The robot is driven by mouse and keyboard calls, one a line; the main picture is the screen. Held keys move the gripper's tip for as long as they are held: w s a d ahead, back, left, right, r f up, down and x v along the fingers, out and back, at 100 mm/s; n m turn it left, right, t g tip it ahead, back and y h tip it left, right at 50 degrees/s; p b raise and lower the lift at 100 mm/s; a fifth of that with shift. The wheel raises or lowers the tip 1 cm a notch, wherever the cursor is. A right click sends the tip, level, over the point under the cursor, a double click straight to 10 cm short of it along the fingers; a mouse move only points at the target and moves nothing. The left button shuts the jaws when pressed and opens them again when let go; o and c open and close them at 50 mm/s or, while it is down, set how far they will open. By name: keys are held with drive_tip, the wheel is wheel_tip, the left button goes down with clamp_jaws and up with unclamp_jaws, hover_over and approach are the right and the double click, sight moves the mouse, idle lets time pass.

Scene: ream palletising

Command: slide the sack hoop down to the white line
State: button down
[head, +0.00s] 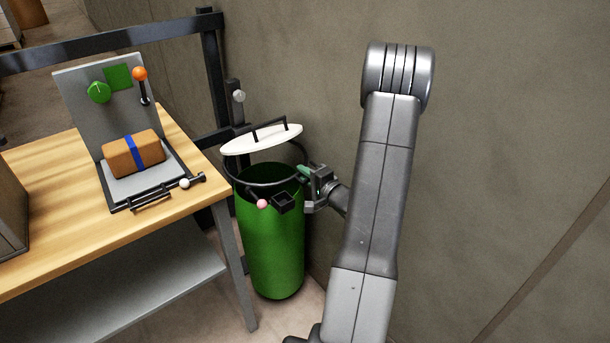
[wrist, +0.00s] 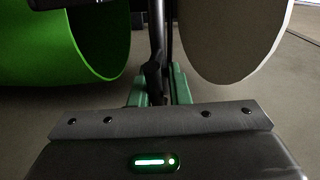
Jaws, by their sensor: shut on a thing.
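The sack hoop (head: 268,186) is a thin dark ring at the mouth of the tall green sack (head: 273,240), below a tilted white lid (head: 262,139) with a black handle. My gripper (head: 305,176) is at the hoop's right side and is shut on it. In the wrist view a dark bar of the hoop (wrist: 158,50) runs between the green fingertips (wrist: 160,88). The green sack (wrist: 100,60) is to the left there and the pale lid (wrist: 235,35) to the right. I cannot make out a white line in either view.
A dark post (head: 237,115) with a grey knob stands behind the lid. A wooden table (head: 60,225) with a brown parcel (head: 134,154) is left. The wall is close on the right.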

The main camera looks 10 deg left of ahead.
wheel_tip(320, 180, down, 7)
drive_tip(key=b, duration=0.9)
drive_tip(key=c, duration=1.5)
unclamp_jaws()
drive_tip(key=shift+d, duration=0.1)
drive_tip(key=shift+s+d, duration=0.1)
drive_tip(key=v, duration=1.3)
drive_tip(key=shift+d+p, duration=0.2)
drive_tip(key=shift+p, duration=0.25)
drive_tip(key=shift+s, duration=0.15)
